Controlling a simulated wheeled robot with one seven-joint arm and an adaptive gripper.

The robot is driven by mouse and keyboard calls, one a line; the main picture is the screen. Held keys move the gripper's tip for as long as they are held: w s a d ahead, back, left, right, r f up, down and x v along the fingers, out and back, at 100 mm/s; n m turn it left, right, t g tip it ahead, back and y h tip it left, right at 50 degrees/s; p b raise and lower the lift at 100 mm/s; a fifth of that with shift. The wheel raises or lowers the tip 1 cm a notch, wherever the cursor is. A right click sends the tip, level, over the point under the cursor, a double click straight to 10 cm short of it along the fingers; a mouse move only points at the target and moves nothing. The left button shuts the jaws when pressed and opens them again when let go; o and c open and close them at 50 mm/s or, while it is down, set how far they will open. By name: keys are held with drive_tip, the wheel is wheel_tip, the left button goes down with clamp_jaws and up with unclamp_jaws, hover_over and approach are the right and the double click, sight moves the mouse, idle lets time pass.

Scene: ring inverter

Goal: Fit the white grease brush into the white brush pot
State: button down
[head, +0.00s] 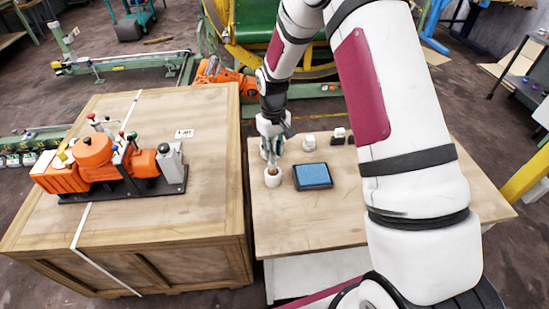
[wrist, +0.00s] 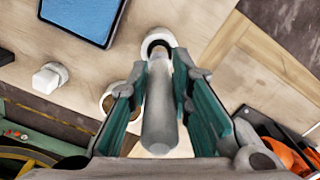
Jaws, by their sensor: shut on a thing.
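My gripper (wrist: 160,75) is shut on the white grease brush (wrist: 159,110), whose pale grey-white handle lies between the teal fingers in the wrist view. The brush's far end points at a round white pot (wrist: 160,40) with a dark mouth. The end overlaps the mouth in this view; I cannot tell whether it is inside or above. In the head view the white pot (head: 272,178) stands near the table's left edge, just in front of my gripper (head: 271,158). The brush is mostly hidden there.
A second round pale cup (wrist: 112,97) is partly behind a finger. A blue-topped tray (head: 313,176), a white block (head: 309,142) and a dark item (head: 339,136) are on the table. A wooden crate (head: 215,215) with an orange machine (head: 95,160) stands left. The table front is clear.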

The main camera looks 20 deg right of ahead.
drive_tip(key=shift+f, duration=1.5)
drive_tip(key=c, duration=1.4)
unclamp_jaws()
drive_tip(key=shift+c, duration=0.2)
